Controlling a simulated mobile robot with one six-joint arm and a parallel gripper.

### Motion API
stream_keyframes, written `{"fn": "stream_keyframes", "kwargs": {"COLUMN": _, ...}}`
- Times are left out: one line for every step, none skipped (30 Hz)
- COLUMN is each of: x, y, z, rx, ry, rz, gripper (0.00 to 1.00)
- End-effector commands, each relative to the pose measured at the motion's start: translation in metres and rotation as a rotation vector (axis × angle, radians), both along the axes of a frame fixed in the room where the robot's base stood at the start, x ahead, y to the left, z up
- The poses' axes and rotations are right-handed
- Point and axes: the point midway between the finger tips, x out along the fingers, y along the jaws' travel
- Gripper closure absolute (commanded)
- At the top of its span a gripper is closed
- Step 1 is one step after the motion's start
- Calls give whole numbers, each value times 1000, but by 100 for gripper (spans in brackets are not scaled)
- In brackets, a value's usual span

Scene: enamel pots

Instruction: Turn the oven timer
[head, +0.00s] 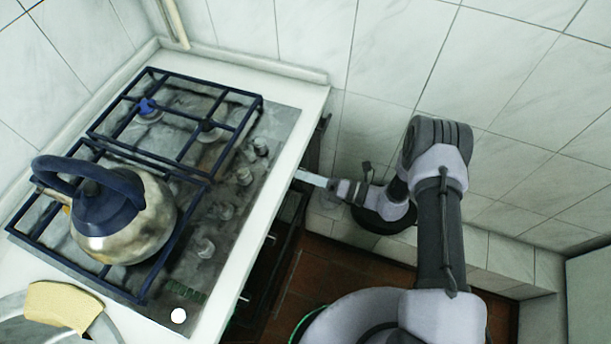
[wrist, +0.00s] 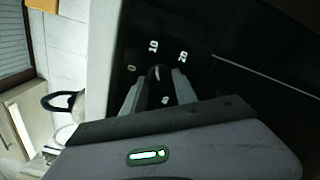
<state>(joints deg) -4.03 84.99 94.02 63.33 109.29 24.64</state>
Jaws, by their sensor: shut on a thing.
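The oven timer is a small knob (wrist: 157,73) on the dark oven front, with white marks printed around it. In the wrist view the fingers of my gripper (wrist: 157,85) stand on either side of the knob and are shut on it. In the head view my gripper (head: 312,178) reaches from the right to the oven front, just below the worktop edge. The knob is hidden there by the worktop, and its pointer is too dark to read well.
A steel kettle (head: 125,215) with a blue handle stands on the front-left of the hob (head: 255,150). A yellow cloth (head: 62,306) lies at the lower left. A tiled wall (head: 480,60) rises behind my arm. Brown floor (head: 335,272) shows beside the oven.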

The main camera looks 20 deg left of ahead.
Motion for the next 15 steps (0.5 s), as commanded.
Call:
{"fn": "stream_keyframes", "kwargs": {"x": -1, "y": 0, "z": -1, "rx": 1, "ry": 17, "rz": 1, "gripper": 100}}
{"fn": "stream_keyframes", "kwargs": {"x": -1, "y": 0, "z": -1, "rx": 2, "ry": 26, "rz": 1, "gripper": 100}}
{"fn": "stream_keyframes", "kwargs": {"x": -1, "y": 0, "z": -1, "rx": 2, "ry": 36, "rz": 2, "gripper": 100}}
{"fn": "stream_keyframes", "kwargs": {"x": -1, "y": 0, "z": -1, "rx": 2, "ry": 44, "rz": 2, "gripper": 100}}
{"fn": "stream_keyframes", "kwargs": {"x": -1, "y": 0, "z": -1, "rx": 3, "ry": 51, "rz": 2, "gripper": 100}}
{"fn": "stream_keyframes", "kwargs": {"x": -1, "y": 0, "z": -1, "rx": 3, "ry": 57, "rz": 2, "gripper": 100}}
{"fn": "stream_keyframes", "kwargs": {"x": -1, "y": 0, "z": -1, "rx": 4, "ry": 61, "rz": 2, "gripper": 100}}
{"fn": "stream_keyframes", "kwargs": {"x": -1, "y": 0, "z": -1, "rx": 4, "ry": 65, "rz": 2, "gripper": 100}}
{"fn": "stream_keyframes", "kwargs": {"x": -1, "y": 0, "z": -1, "rx": 4, "ry": 68, "rz": 2, "gripper": 100}}
{"fn": "stream_keyframes", "kwargs": {"x": -1, "y": 0, "z": -1, "rx": 5, "ry": 71, "rz": 2, "gripper": 100}}
{"fn": "stream_keyframes", "kwargs": {"x": -1, "y": 0, "z": -1, "rx": 5, "ry": 72, "rz": 2, "gripper": 100}}
{"fn": "stream_keyframes", "kwargs": {"x": -1, "y": 0, "z": -1, "rx": 5, "ry": 74, "rz": 2, "gripper": 100}}
{"fn": "stream_keyframes", "kwargs": {"x": -1, "y": 0, "z": -1, "rx": 5, "ry": 75, "rz": 2, "gripper": 100}}
{"fn": "stream_keyframes", "kwargs": {"x": -1, "y": 0, "z": -1, "rx": 5, "ry": 75, "rz": 2, "gripper": 100}}
{"fn": "stream_keyframes", "kwargs": {"x": -1, "y": 0, "z": -1, "rx": 5, "ry": 75, "rz": 2, "gripper": 100}}
